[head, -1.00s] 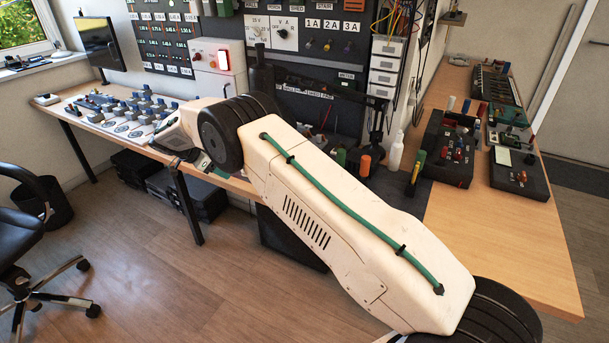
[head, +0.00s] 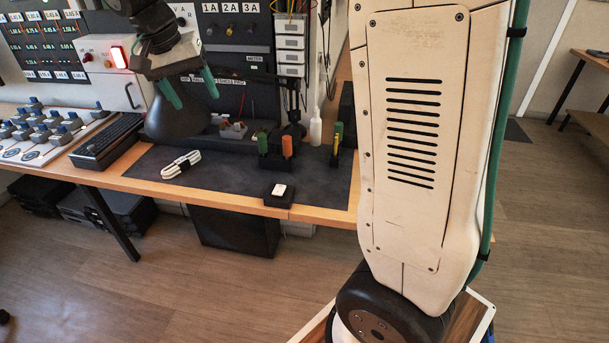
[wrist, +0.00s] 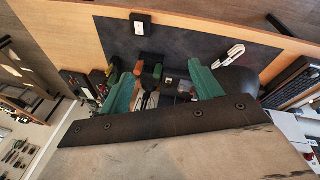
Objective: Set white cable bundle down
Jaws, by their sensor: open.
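The white cable bundle (head: 181,164) lies on the dark mat (head: 225,175) near the bench's front edge, left of the middle in the head view. It also shows in the wrist view (wrist: 229,54), just past the tip of one green finger. My gripper (head: 191,89) is raised above the bench, with its two green fingers spread apart. In the wrist view the fingers (wrist: 162,88) are wide apart with nothing held between them. The bundle lies apart from the fingers.
A black lamp shade (head: 175,122) stands just behind the bundle. A small black box with a white top (head: 279,190) sits at the front edge. Tool holders (head: 275,148) and a white bottle (head: 316,128) stand farther right. The mat between bundle and box is clear.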

